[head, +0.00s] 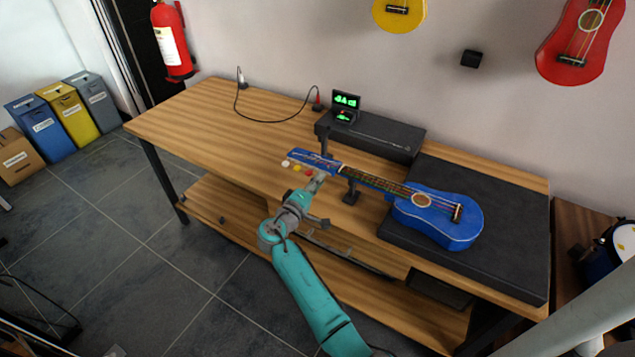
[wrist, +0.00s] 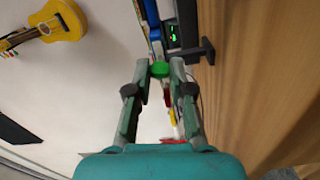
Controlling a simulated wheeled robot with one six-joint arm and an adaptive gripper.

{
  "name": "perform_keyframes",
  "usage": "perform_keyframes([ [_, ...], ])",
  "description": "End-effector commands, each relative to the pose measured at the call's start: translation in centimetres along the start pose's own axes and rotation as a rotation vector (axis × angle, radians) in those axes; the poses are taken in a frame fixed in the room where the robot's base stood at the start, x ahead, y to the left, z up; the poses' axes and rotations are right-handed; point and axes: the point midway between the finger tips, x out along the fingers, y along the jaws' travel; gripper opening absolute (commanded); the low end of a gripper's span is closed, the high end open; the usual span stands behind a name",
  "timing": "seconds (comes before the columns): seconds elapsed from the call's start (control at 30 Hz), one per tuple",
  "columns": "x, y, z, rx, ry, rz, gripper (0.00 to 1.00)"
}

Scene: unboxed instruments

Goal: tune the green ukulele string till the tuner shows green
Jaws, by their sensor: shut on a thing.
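The blue ukulele (head: 465,232) lies with its body on a black mat (head: 510,250); its neck rests on a small black stand (head: 351,194) and its headstock (head: 312,157) points left. White, yellow and red tuning pegs (head: 297,168) show along the headstock's near side. My gripper (head: 317,183) is at the headstock. In the wrist view its fingertips (wrist: 160,71) are shut on the round green peg (wrist: 160,68). In the head view the gripper hides this peg. The tuner (head: 346,101) behind the headstock has a dark screen with green lit marks, too small to read.
A long black box (head: 385,137) stands behind the neck. A cable (head: 238,103) loops at the table's back edge. The left of the wooden table (head: 200,115) is clear. Yellow (head: 400,14) and red (head: 575,45) ukuleles hang on the wall.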

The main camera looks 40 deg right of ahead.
Motion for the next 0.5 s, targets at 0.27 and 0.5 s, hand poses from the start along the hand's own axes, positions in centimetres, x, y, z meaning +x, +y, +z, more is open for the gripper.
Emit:
perform_keyframes([
  [0.27, -0.02, 0.02, -0.07, -0.014, 0.002, 0.0, 0.0],
  [0.5, -0.02, 0.02, -0.07, -0.013, 0.002, 0.0, 0.26],
])
